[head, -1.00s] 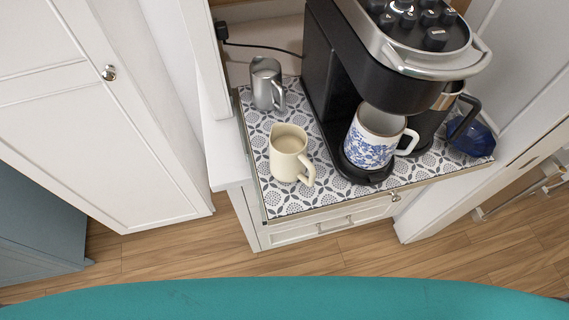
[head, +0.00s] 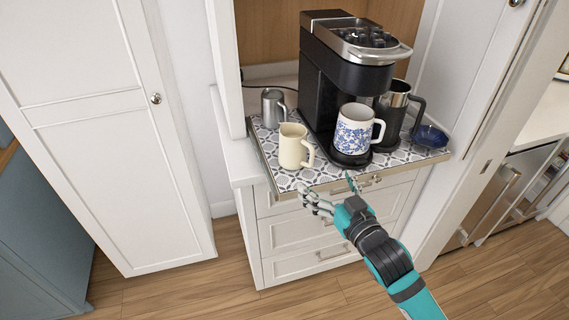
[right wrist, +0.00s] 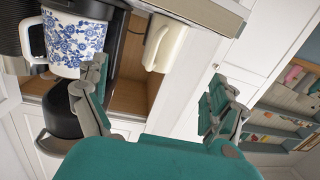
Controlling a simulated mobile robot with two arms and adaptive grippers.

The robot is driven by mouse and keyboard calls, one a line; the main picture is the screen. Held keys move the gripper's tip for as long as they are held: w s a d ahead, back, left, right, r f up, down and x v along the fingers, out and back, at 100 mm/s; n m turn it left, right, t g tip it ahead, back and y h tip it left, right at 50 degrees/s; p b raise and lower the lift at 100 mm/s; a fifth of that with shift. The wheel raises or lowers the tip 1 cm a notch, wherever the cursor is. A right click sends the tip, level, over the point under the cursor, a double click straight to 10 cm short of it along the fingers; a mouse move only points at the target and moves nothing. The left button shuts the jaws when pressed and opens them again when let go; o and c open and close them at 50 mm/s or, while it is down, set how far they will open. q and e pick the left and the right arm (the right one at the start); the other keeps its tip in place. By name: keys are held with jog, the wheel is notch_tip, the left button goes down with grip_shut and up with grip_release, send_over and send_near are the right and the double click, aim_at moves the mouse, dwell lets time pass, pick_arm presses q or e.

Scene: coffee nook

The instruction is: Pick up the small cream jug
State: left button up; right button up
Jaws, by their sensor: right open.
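The small cream jug (head: 293,147) stands upright on the patterned tray (head: 284,181), near its front left, with its handle toward the right. In the right wrist view the cream jug (right wrist: 158,44) shows at the top, beyond the gap between my fingers. My right gripper (head: 333,190) is open and empty at the tray's front edge, in front and to the right of the jug, apart from it. In the right wrist view my right gripper (right wrist: 160,100) has its fingers spread wide. My left gripper is not in view.
A blue-and-white mug (head: 354,130) stands on the black coffee machine (head: 330,60), right of the jug. A metal pitcher (head: 272,107) is behind the jug. A dark French press (head: 392,115) and blue bowl (head: 430,137) stand at right. Cabinet drawers (head: 310,230) are below the tray.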

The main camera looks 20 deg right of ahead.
aim_at(299, 139)
jog(key=shift+t, duration=0.4)
jog(key=w+r+p, duration=0.1)
jog(key=w, duration=0.2)
jog(key=w+a+r+p, duration=0.1)
jog(key=w, duration=0.3)
jog(key=w+a+r+p, duration=0.1)
jog(key=w, duration=0.3)
jog(key=shift+a+r, duration=0.25)
jog(key=shift+r, duration=0.05)
jog(key=w, duration=0.1)
jog(key=w+p, duration=0.1)
jog(key=w, duration=0.1)
jog(key=w+p, duration=0.1)
jog(key=w, duration=0.1)
jog(key=shift+a, duration=0.35)
jog(key=shift+w, duration=0.35)
jog(key=shift+s, duration=0.1)
jog(key=shift+c, duration=1.2)
jog(key=c, duration=1.6)
jog(key=shift+o, duration=0.2)
jog(key=shift+r, duration=0.1)
